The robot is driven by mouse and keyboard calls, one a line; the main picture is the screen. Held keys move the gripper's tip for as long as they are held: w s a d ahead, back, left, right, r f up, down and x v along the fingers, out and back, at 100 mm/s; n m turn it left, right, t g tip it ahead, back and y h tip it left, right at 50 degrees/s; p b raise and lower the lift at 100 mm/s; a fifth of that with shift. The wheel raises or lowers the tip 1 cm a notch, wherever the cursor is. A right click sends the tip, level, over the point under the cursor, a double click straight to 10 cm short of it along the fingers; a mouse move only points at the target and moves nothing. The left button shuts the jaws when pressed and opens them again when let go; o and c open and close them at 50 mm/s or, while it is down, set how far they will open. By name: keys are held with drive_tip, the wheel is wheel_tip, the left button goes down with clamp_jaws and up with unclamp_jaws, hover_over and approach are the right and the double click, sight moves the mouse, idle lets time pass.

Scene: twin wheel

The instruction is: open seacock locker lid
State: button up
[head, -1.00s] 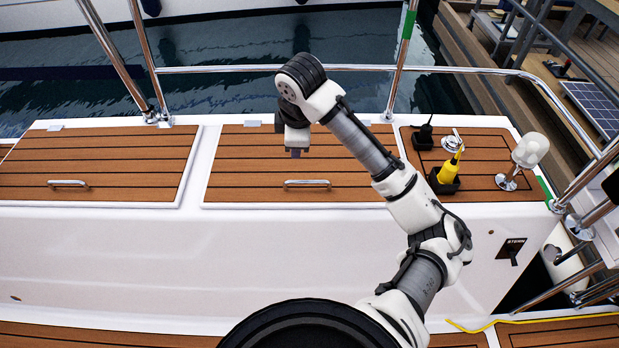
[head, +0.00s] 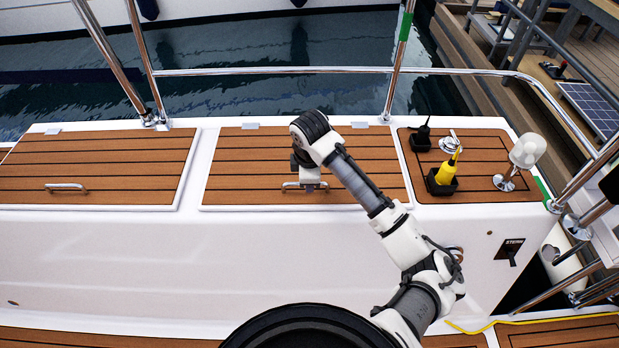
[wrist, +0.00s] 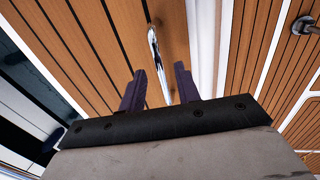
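The middle locker lid (head: 240,165) is teak-planked with a white surround and lies shut. I see no label naming it. Its chrome bar handle (head: 289,185) is near the front edge, partly hidden by my wrist in the head view. My gripper (wrist: 160,80) is at this handle. In the wrist view its two dark purple fingers stand apart, and the handle (wrist: 158,60) runs through the gap between them. I cannot tell whether either finger touches it. A similar left lid (head: 95,160) with its own handle (head: 66,187) is also shut.
On the right panel stand a yellow handheld (head: 447,172) in a black holder, a black radio (head: 422,136) and a white dome on a stem (head: 528,152). A steel rail (head: 270,71) runs behind the lids, with water beyond.

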drive_tip(key=shift+f, duration=0.3)
clamp_jaws()
drive_tip(key=shift+w, duration=0.1)
